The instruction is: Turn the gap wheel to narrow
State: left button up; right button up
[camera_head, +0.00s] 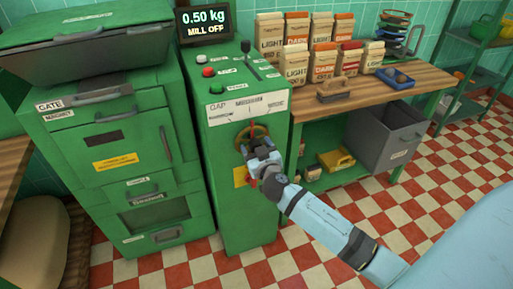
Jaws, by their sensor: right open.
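The gap wheel (241,140) is a brassy ring on the front of the green control cabinet (235,215), largely hidden behind my right gripper. A red pointer (252,128) stands at the top of the wheel. Above it is a scale plate (248,108) marked GAP, its smaller lettering too small to read. My right gripper (256,150) is open at the wheel, its arm coming in from the lower right. I cannot tell whether the fingers touch the wheel. My left gripper is out of view.
A display (206,22) reads 0.50 kg, MILL OFF. Buttons and a black lever (250,58) sit on the cabinet top. The green mill (110,150) stands left. A wooden bench (410,85) with several paper bags and a grey bin (385,140) stands right. Checkered floor is clear in front.

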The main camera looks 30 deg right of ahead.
jog(key=c, duration=1.3)
jog(key=shift+n, duration=0.3)
jog(key=n, duration=0.5)
jog(key=shift+f, duration=0.1)
jog(key=shift+n, duration=1.3)
jog(key=o, duration=1.3)
